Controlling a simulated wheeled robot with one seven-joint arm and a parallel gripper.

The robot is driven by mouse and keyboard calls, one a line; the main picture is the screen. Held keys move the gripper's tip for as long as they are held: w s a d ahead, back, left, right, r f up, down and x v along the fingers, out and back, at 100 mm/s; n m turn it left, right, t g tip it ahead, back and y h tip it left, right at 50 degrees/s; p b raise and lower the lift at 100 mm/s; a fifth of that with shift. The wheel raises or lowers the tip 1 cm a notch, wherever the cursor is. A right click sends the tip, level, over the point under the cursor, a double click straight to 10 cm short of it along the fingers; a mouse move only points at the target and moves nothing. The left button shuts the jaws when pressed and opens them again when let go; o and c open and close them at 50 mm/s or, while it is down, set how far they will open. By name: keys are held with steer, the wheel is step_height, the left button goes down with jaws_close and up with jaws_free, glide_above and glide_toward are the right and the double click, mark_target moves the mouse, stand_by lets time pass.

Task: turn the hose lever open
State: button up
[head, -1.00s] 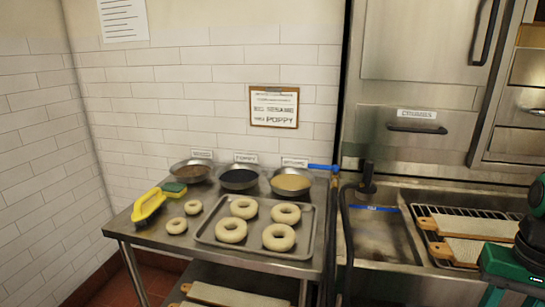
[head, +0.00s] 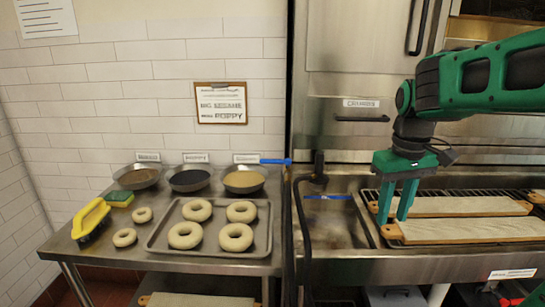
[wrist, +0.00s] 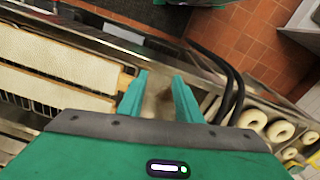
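A blue lever (head: 275,161) juts left, roughly level, by the top of a black hose (head: 305,225), at the right back corner of the steel table. I take it to be the hose lever. The hose drops down between the table and the sink; dark hoses (wrist: 236,90) also show in the wrist view. My gripper (head: 395,220) is in the right half of the head view, pointing down over the sink's right part, well right of the lever. Its two green fingers (wrist: 159,82) are apart with nothing between them. I cannot make out the lever in the wrist view.
The steel table (head: 135,275) holds a tray (head: 155,246) of bagels, several bowls and a yellow-handled brush (head: 91,219). A dark upright fitting (head: 319,167) stands by the sink (head: 345,262). Cloth-covered boards (head: 470,229) lie on a rack under my gripper.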

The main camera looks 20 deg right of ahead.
steer(key=w+a+r+n, duration=0.2)
steer(key=w+r+n, duration=0.25)
steer(key=w, duration=0.65)
steer(key=n+t, duration=0.2)
steer(key=n, duration=0.9)
glide_toward(271, 160)
steer(key=x, duration=0.8)
steer(key=shift+w, duration=0.15)
